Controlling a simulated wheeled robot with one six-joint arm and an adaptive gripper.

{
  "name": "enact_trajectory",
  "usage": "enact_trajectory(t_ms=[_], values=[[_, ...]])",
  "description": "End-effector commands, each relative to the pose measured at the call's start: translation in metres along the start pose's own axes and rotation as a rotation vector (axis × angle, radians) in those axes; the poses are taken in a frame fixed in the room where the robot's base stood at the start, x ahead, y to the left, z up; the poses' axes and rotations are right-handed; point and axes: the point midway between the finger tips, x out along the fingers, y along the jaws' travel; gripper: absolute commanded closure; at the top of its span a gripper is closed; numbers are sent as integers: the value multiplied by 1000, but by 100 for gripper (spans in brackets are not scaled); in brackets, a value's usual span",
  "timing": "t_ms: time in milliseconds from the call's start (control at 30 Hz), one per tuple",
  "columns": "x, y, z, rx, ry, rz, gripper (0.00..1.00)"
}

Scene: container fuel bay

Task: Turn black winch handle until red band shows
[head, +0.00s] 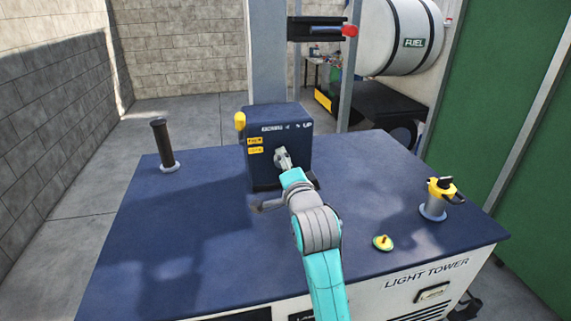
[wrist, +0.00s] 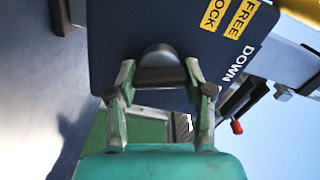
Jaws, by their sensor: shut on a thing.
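The winch is a dark blue box (head: 262,130) on the light tower's deck, with yellow labels and "UP" lettering on its face. In the wrist view its face (wrist: 120,40) shows "FREE", "LOCK" and "DOWN". My gripper (head: 281,158) is at the front of this box. In the wrist view my gripper (wrist: 160,76) has one finger on each side of a black bar, the winch handle (wrist: 160,75), and is shut on it. A grey round hub (wrist: 158,54) shows just behind the bar. My gripper and arm hide most of the handle in the head view. I see no red band on the winch.
A yellow knob (head: 240,121) sits at the box's left side. A black upright post (head: 160,140) stands on the deck at left. A yellow-and-black fitting (head: 440,190) and a small yellow knob (head: 382,241) are at right. The mast (head: 268,50) rises behind the box.

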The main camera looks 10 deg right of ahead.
Motion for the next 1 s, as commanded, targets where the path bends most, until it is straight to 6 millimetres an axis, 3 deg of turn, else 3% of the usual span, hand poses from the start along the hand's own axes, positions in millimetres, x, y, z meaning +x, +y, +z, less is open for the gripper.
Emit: enact_trajectory(t_ms=[1000], values=[[0, 5, 2, 954, 2, 2, 83]])
